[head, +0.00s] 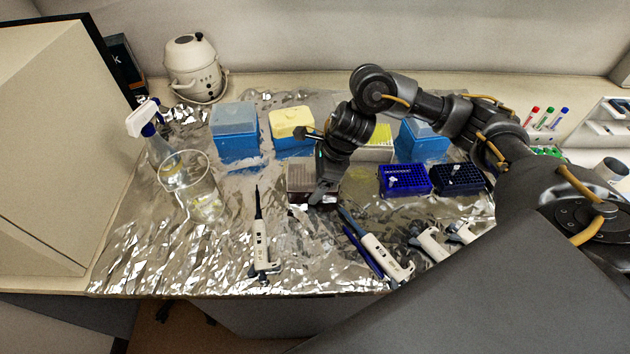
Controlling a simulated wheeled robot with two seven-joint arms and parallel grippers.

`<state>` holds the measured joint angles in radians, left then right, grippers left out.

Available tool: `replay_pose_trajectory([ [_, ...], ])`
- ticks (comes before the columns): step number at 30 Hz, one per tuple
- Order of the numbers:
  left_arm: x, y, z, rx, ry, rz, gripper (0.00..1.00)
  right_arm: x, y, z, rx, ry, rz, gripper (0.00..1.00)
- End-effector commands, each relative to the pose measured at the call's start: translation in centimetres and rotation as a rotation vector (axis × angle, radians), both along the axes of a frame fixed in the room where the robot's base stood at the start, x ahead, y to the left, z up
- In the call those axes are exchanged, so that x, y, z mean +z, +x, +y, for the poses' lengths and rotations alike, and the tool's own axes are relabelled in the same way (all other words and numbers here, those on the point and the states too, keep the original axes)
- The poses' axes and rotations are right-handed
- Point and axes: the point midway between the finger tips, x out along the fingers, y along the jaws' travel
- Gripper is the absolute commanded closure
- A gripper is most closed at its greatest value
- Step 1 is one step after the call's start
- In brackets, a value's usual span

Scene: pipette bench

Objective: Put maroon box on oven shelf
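A maroon box (299,176) sits on the foil-covered bench near the middle of the head view. My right gripper (321,194) reaches in from the right and points down at the box's right side, overlapping it in the picture. Its fingers are small and dark against the box. I cannot tell whether they are open, shut or touching it. My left gripper is not in view. A large beige cabinet (45,150) stands at the left edge; I cannot tell whether it is the oven, and no shelf shows.
Blue tip boxes (235,143) and a yellow-lidded box (290,124) stand behind the maroon box. Dark blue racks (404,183) are to its right. A white pipette (262,240) lies in front. A clear beaker (190,187) and spray bottle (152,140) stand left.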

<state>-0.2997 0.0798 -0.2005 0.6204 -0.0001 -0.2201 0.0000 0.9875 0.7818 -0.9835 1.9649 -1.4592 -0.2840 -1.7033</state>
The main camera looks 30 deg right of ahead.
Motion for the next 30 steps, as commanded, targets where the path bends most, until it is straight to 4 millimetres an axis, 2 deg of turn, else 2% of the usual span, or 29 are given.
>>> replay_pose_trajectory([
  [4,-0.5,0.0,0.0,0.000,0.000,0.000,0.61,-0.4,0.0,0.0,0.000,0.001,0.000,0.47],
  [5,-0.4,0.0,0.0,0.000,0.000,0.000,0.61,-0.3,0.0,0.0,0.000,0.000,0.000,0.19],
  [9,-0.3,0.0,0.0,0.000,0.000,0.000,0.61,-0.3,0.0,0.0,0.000,0.000,0.000,0.00],
  [16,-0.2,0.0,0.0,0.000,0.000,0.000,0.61,-0.2,0.0,0.0,0.000,0.000,0.000,0.00],
  [20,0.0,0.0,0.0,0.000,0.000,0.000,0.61,0.5,0.0,-0.2,0.000,0.000,-0.002,0.00],
  [30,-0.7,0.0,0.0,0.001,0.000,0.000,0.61,6.7,-1.1,-2.6,0.000,-0.002,-0.007,0.00],
])
